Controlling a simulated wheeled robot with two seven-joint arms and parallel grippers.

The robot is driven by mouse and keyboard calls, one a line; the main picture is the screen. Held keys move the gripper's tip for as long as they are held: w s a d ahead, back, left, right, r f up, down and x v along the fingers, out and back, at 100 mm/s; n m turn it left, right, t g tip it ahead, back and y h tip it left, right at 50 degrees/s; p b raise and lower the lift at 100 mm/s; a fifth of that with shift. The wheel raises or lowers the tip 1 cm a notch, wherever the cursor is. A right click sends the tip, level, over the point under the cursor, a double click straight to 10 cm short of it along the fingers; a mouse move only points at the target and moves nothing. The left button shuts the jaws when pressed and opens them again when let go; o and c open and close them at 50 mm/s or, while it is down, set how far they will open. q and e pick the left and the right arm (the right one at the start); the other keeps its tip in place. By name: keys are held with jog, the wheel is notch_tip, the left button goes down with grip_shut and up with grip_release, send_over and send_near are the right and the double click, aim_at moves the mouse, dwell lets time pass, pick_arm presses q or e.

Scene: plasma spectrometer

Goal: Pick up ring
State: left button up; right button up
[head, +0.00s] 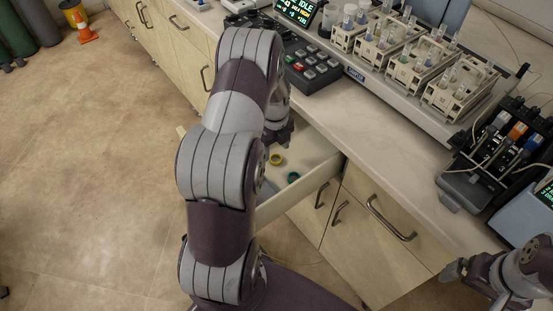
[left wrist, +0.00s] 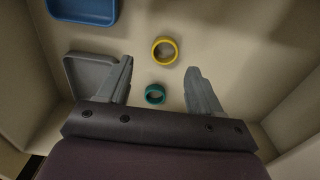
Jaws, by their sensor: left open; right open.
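A yellow ring (head: 276,159) and a green ring (head: 293,177) lie on the floor of an open drawer (head: 318,180) in the head view. In the left wrist view the yellow ring (left wrist: 165,50) lies just beyond my fingertips, and the green ring (left wrist: 155,94) shows between the fingers. My left gripper (left wrist: 160,75) is open and empty above the drawer floor. In the head view my left arm hides much of the drawer and most of that gripper. My right gripper (head: 452,271) is open and empty at the lower right, in front of the cabinets.
A grey tray (left wrist: 68,72) and a blue tray (left wrist: 84,18) lie in the drawer, left of the rings in the left wrist view. Drawer walls stand close on both sides. The countertop (head: 350,125) above holds a keypad (head: 308,66) and several tube racks (head: 410,70).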

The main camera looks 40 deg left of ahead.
aim_at(275, 160)
pick_arm(q)
jog(key=f, duration=0.5)
jog(key=shift+w+a, duration=0.35)
jog(key=shift+w, duration=0.05)
jog(key=shift+r, duration=0.15)
jog(key=c, duration=1.1)
notch_tip(275, 160, up, 10)
